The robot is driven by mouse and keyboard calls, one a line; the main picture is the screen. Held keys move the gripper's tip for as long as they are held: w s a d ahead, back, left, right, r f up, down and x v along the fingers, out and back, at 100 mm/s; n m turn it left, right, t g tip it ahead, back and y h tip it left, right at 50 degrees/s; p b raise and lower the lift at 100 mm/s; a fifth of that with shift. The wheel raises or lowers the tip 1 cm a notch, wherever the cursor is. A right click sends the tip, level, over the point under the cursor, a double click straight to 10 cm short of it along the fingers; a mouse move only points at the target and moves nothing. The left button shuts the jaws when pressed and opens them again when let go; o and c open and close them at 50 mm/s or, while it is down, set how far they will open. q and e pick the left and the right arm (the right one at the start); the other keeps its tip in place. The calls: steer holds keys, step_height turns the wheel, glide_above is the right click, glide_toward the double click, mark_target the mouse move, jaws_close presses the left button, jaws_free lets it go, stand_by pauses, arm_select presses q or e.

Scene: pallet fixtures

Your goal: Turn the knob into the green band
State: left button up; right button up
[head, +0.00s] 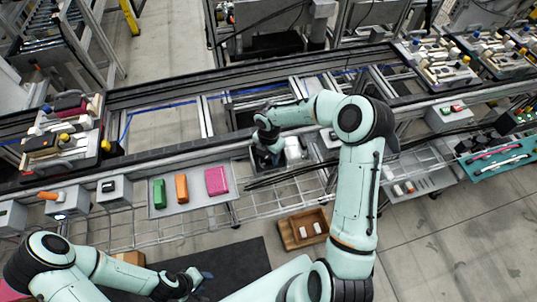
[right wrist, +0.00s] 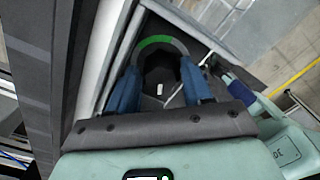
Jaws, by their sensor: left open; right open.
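The black knob (right wrist: 157,66) sits between the two blue fingers of my right gripper (right wrist: 160,72) in the right wrist view. The fingers stand open on either side of it; I cannot tell whether they touch it. A small white mark shows on the knob's near side. The green band (right wrist: 157,41) is an arc on a grey ring beyond the knob, at the opposite side from the mark. In the head view my right gripper (head: 268,157) is low at the conveyor's near edge and hides the knob. My left gripper (head: 195,281) is open and empty at the bottom.
A grey tray (head: 199,208) with green, orange and pink blocks lies left of my right gripper. Grey boxes (head: 115,192) with a button and an orange handle stand farther left. A wooden bin (head: 289,240) sits below. Loaded pallets (head: 63,155) stand on the conveyor.

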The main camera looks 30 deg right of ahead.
steer(key=c, duration=0.8)
